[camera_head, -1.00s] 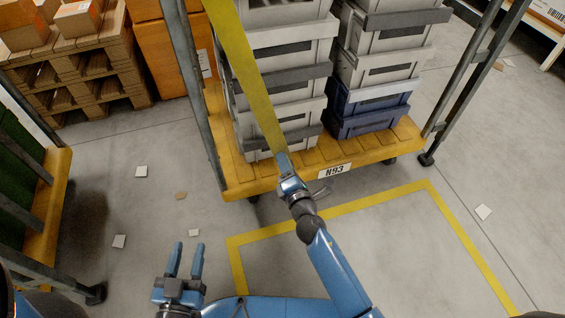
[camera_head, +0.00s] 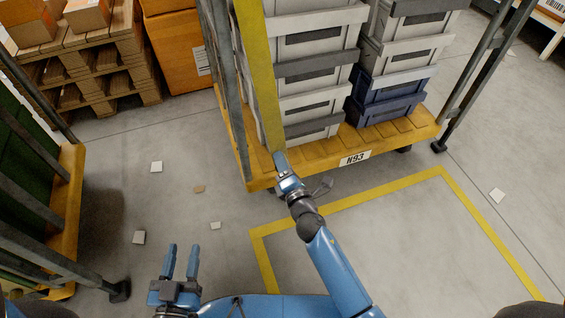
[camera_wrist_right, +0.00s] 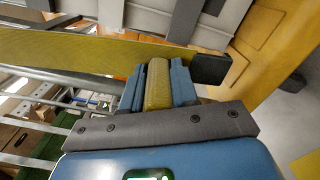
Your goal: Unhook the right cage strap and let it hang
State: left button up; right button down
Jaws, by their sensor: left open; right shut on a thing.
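The yellow cage strap (camera_head: 261,78) runs down from the top edge of the head view in front of the left crate stack. Its lower end is at my right gripper (camera_head: 281,160), low before the cage's front edge. In the right wrist view the strap (camera_wrist_right: 80,52) crosses to a black end piece (camera_wrist_right: 211,69). My right gripper's blue fingers (camera_wrist_right: 157,88) are shut on a yellow part there. The strap's upper end is out of view. My left gripper (camera_head: 181,262) is open and empty above the floor, well to the left.
The cage has a yellow deck (camera_head: 320,155) labelled N93, with grey and blue crates (camera_head: 388,100) and grey posts. Another cage (camera_head: 66,215) stands at left. Pallets with boxes (camera_head: 90,60) are behind. A yellow floor outline (camera_head: 352,203) encloses clear floor.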

jog(key=c, duration=0.9)
grip_release()
jog(key=shift+o, duration=0.2)
pick_arm(q)
jog(key=shift+w+b, duration=0.15)
jog(key=shift+b, duration=0.45)
pick_arm(e)
jog(key=v, duration=1)
jog(key=shift+s, duration=0.4)
jog(key=shift+d, duration=0.1)
